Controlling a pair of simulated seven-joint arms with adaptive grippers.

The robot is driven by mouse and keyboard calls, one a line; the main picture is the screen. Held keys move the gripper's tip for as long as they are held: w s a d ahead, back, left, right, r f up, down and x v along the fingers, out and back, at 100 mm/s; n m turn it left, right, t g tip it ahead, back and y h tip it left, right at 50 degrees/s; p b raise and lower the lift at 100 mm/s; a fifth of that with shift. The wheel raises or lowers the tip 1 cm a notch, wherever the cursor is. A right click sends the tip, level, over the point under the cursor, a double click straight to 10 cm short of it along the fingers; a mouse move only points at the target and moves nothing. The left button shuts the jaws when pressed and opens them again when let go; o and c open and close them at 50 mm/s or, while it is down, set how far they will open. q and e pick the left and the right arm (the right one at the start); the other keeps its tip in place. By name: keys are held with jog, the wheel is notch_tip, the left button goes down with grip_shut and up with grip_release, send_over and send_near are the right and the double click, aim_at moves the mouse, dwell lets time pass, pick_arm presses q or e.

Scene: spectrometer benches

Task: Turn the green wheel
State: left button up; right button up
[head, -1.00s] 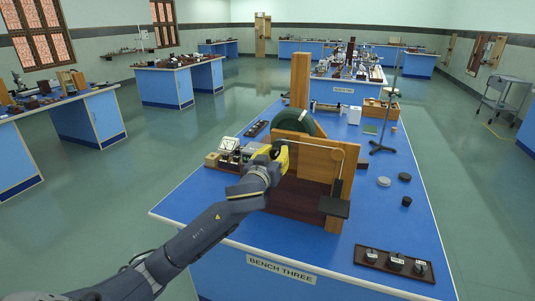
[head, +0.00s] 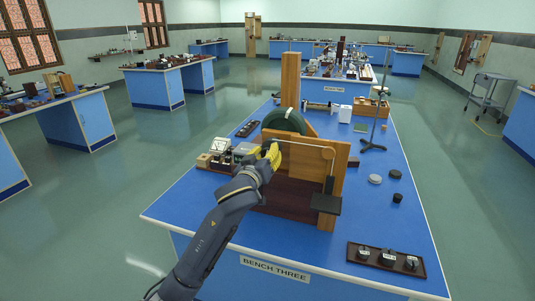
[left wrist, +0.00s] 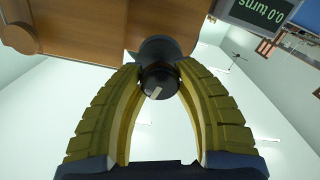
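The green wheel (head: 286,121) stands upright behind a wooden board (head: 304,160) on the near blue bench; its lower part is hidden. My left gripper (head: 274,153) is at the left part of that board, in front of the wheel. In the left wrist view, the yellow fingers of the left gripper (left wrist: 159,70) close on both sides of a dark round knob (left wrist: 159,84) with a white mark on its end. The fingertips appear to touch it. How the knob joins the wheel is hidden. My right gripper is in neither view.
A display (left wrist: 262,12) with green digits shows upside down in the left wrist view. A wooden post (head: 290,80) rises behind the wheel. Small instruments (head: 222,152) stand left of the gripper. A black plate (head: 326,203) hangs at right. The front right holds a dark tray (head: 386,260).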

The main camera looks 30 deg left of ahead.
pick_arm(q)
jog(key=o, duration=0.6)
jog(key=shift+s, duration=0.1)
jog(key=s, duration=0.4)
jog(key=s+d, duration=0.1)
jog(key=s, duration=0.6)
jog(key=shift+s+d, duration=0.35)
jog(key=shift+s, duration=0.05)
